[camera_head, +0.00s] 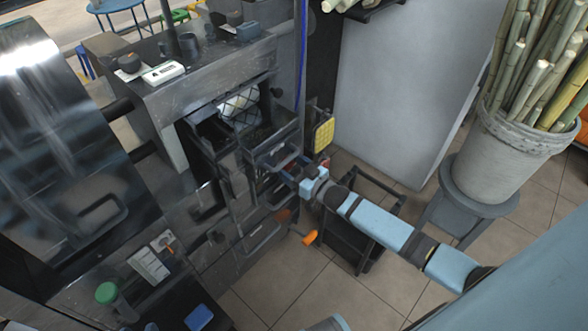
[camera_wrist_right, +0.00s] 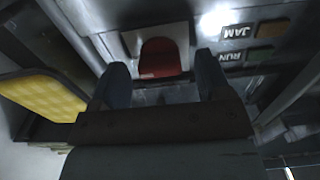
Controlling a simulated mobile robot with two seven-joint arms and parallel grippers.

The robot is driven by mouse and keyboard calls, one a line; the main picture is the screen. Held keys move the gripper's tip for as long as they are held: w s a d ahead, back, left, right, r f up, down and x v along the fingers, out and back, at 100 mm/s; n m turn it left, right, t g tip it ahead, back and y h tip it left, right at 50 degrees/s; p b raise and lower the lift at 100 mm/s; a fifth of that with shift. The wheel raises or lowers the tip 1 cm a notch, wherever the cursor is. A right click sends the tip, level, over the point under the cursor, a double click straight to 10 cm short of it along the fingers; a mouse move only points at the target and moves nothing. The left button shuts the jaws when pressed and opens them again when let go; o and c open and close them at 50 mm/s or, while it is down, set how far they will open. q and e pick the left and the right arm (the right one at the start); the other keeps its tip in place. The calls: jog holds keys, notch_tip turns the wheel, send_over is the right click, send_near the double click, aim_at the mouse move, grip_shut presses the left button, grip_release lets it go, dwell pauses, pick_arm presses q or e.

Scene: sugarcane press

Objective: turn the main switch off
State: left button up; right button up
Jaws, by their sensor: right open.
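The main switch (camera_wrist_right: 160,58) shows in the right wrist view as a red rocker or knob on a pale square plate, at the top middle. My right gripper (camera_wrist_right: 163,80) is open, with one dark finger on each side of the switch in the picture. I cannot tell whether the fingertips touch it. In the head view my right gripper (camera_head: 290,176) reaches in from the right to the front of the metal press (camera_head: 190,95). The switch cannot be made out clearly there. My left gripper is not in view.
JAM (camera_wrist_right: 237,31) and RUN (camera_wrist_right: 229,57) labels sit right of the switch. A yellow pad (camera_wrist_right: 42,95) is at the left; it also shows in the head view (camera_head: 323,134). An orange-handled lever (camera_head: 310,238) is below my arm. A bucket of cane (camera_head: 505,150) stands right.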

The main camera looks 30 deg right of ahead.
jog(key=c, duration=0.9)
